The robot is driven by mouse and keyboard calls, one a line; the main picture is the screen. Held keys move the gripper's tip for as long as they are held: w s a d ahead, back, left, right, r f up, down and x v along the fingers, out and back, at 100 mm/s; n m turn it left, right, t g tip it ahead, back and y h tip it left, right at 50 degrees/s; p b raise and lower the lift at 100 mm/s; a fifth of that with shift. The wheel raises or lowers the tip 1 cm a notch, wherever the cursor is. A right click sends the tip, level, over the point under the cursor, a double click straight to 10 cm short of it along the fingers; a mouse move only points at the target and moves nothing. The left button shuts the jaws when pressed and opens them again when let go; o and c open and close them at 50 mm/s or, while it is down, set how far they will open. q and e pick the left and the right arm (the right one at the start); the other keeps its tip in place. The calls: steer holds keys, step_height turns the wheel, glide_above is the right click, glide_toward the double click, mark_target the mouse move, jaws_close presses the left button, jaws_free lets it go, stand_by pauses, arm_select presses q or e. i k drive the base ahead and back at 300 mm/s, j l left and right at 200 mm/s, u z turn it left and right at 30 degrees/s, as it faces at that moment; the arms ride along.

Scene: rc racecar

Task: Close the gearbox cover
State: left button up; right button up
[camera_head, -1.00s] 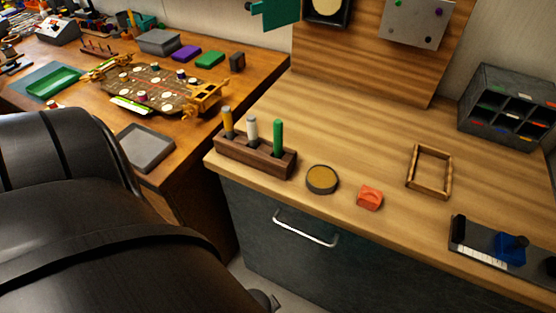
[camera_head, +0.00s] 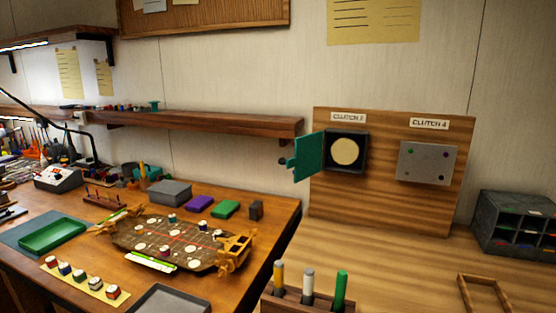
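A dark square gearbox (camera_head: 345,153) with a round cream disc inside is mounted on an upright wooden board under a label that reads like "CLUTCH 3". Its teal cover (camera_head: 309,157) stands open, swung out to the left, with a small tab and a dark knob at its left edge. Next to it, under the label "CLUTCH 4", a grey plate (camera_head: 427,163) with small coloured dots is flat on the board. Neither of my grippers is in view.
A wooden holder (camera_head: 290,304) with several coloured pens stands on the right bench, below the gearbox. A cubby organizer (camera_head: 517,222) is at far right. The left bench holds a car chassis (camera_head: 170,243), a green tray (camera_head: 52,234) and small boxes.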

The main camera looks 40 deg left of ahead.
mark_target(307, 161)
steer(key=k+j+z, duration=0.1)
steer(key=j, duration=0.35)
steer(key=k+j+z, duration=0.1)
steer(key=k+j, duration=0.2)
steer(key=j, duration=0.15)
steer(key=k+j+z, duration=0.1)
steer(key=j, duration=0.35)
steer(key=k+j+z, duration=0.1)
steer(key=k+j, duration=0.25)
